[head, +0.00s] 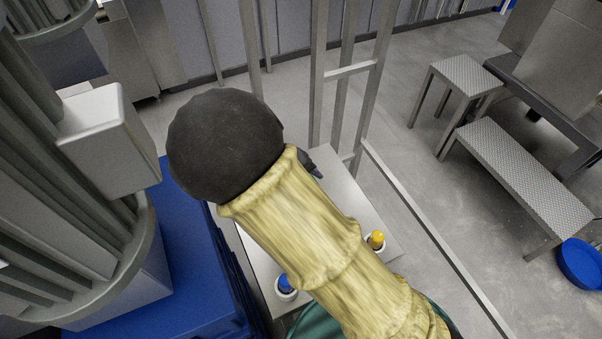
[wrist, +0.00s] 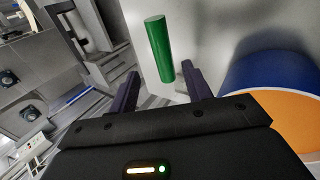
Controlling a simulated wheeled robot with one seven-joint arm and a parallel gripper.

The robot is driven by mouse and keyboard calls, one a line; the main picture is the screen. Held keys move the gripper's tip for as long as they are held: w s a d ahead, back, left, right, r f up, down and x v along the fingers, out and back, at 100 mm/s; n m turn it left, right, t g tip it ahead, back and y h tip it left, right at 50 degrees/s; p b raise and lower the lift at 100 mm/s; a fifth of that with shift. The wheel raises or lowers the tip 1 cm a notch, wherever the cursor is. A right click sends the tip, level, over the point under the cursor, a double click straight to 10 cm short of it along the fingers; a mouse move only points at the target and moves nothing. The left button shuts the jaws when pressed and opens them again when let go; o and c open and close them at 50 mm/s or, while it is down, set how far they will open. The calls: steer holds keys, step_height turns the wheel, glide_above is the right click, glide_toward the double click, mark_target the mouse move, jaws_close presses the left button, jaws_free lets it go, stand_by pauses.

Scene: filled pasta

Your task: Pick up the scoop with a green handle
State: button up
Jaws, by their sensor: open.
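The green handle (wrist: 159,48) of the scoop shows in the wrist view as a plain green cylinder, tilted slightly, just beyond my fingertips. My gripper (wrist: 161,72) is open, with one dark finger to either side of the handle's line. The handle looks ahead of the fingers, and I see no contact. The rest of the scoop cannot be made out. In the head view my sleeved arm covers much of the table, and only a dark bit of my gripper (head: 313,164) shows beyond it. The green handle is not visible there.
A round container with a blue rim and orange inside (wrist: 285,105) is close at the right in the wrist view. On the pale table (head: 340,190) are a blue-topped item (head: 286,284) and a yellow-topped item (head: 376,240) in white cups. Metal posts (head: 348,70) stand behind.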

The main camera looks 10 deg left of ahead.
steer(key=shift+w+d+f, duration=0.2)
steer(key=shift+d+f, duration=0.1)
steer(key=shift+f, duration=0.3)
steer(key=shift+p+x, duration=0.8)
steer(key=shift+x, duration=1.8)
steer(key=shift+s+a+f, duration=0.1)
steer(key=shift+s+f, duration=0.05)
steer(key=shift+s, duration=0.05)
jaws_close()
